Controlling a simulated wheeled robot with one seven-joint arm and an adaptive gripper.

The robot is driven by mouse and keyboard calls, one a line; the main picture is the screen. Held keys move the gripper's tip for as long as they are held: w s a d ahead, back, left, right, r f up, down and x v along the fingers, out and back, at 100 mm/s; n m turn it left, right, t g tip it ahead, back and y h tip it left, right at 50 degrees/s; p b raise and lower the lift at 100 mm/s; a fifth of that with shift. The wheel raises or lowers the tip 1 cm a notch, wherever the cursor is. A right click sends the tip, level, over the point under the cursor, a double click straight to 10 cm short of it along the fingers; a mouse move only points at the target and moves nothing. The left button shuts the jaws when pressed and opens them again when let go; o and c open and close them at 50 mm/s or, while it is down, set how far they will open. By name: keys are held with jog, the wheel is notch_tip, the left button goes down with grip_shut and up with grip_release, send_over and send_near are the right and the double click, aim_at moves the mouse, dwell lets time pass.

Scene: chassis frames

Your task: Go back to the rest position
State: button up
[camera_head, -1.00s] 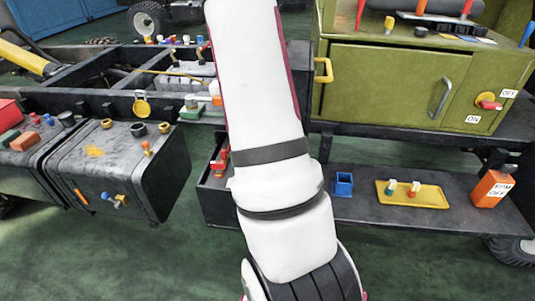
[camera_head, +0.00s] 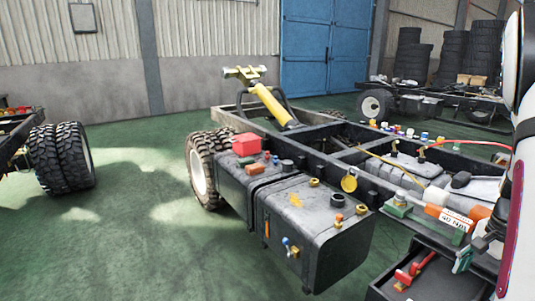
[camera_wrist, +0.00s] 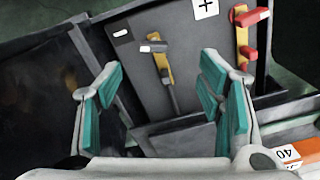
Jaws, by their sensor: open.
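My gripper (camera_wrist: 160,63) is open in the wrist view, its two teal-padded fingers spread wide with nothing between the pads. Beyond the fingers is a dark grey panel (camera_wrist: 195,50) with a plus label and a lever on a yellow strip (camera_wrist: 162,68). A red-handled part on another yellow strip (camera_wrist: 242,38) is to the right of the fingers. In the head view my white arm stands along the right edge, partly cut off by the frame.
A truck chassis (camera_head: 330,140) with a dark tank (camera_head: 312,222) fills the centre and right. Dual wheels (camera_head: 62,157) stand at left. Green floor (camera_head: 130,235) is clear between. An orange labelled block (camera_wrist: 300,155) is near my gripper.

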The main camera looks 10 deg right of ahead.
jog(key=a+r+n+t+y, duration=0.1)
jog(key=a+r+n, duration=0.4)
jog(key=a, duration=0.6)
jog(key=a+r+n, duration=0.3)
jog(key=a+r, duration=0.5)
jog(key=a, duration=0.3)
jog(key=s+a+r+n+h, duration=0.1)
jog(key=s+a+r+n, duration=0.2)
jog(key=s+a+n, duration=0.9)
jog(key=s+a+r+m+t+p, duration=0.2)
jog(key=s+r+t+p, duration=0.1)
jog(key=r+p, duration=1.3)
jog(key=shift+s+a+r+m, duration=0.15)
jog(key=shift+r+m, duration=0.25)
jog(key=shift+r, duration=0.25)
jog(key=shift+c, duration=0.6)
